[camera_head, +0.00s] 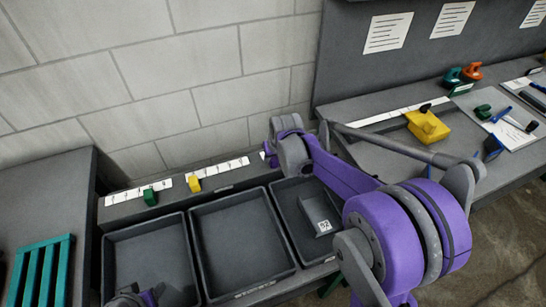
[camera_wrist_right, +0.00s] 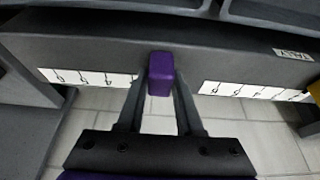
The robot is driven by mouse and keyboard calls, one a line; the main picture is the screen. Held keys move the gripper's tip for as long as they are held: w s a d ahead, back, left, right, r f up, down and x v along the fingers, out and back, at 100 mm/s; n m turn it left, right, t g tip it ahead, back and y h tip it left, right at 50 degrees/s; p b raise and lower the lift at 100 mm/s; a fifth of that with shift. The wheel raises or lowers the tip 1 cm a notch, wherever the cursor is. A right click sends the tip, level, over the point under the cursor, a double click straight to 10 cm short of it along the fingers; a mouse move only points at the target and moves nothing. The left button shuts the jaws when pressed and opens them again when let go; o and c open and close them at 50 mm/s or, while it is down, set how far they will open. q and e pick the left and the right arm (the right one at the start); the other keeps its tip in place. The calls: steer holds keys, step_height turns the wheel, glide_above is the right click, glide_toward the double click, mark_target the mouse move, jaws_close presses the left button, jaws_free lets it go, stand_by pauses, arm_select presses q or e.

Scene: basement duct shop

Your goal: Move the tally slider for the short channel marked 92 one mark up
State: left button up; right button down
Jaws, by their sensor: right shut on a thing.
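The short channel marked 92 (camera_head: 322,222) lies in the right-hand bin (camera_head: 284,232). A purple tally slider (camera_wrist_right: 160,76) sits on the ledge behind the bins, between two stretches of white numbered strip (camera_wrist_right: 236,90). My right gripper (camera_wrist_right: 160,92) is shut on this purple slider, with one finger on each side. In the head view my right wrist and arm hide most of the slider and its strip. A green slider (camera_head: 150,197) and a yellow slider (camera_head: 194,184) sit on the strips to the left. Part of my left arm (camera_head: 132,297) shows at the bottom edge; its jaws are unclear.
The middle bin (camera_head: 240,292) and left bin (camera_head: 150,235) look empty. A teal rack (camera_head: 42,270) stands at the left. A bench (camera_head: 385,155) at the right holds a yellow block (camera_head: 428,125), papers and tools. A block wall (camera_head: 190,70) rises close behind the ledge.

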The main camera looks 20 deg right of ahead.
stand_by(0.3)
steer(key=d, duration=0.4)
steer(key=shift+s, duration=0.1)
steer(key=c, duration=0.6)
jaws_free()
steer(key=shift+o, duration=0.2)
steer(key=v, duration=1)
steer(key=shift+r, duration=0.4)
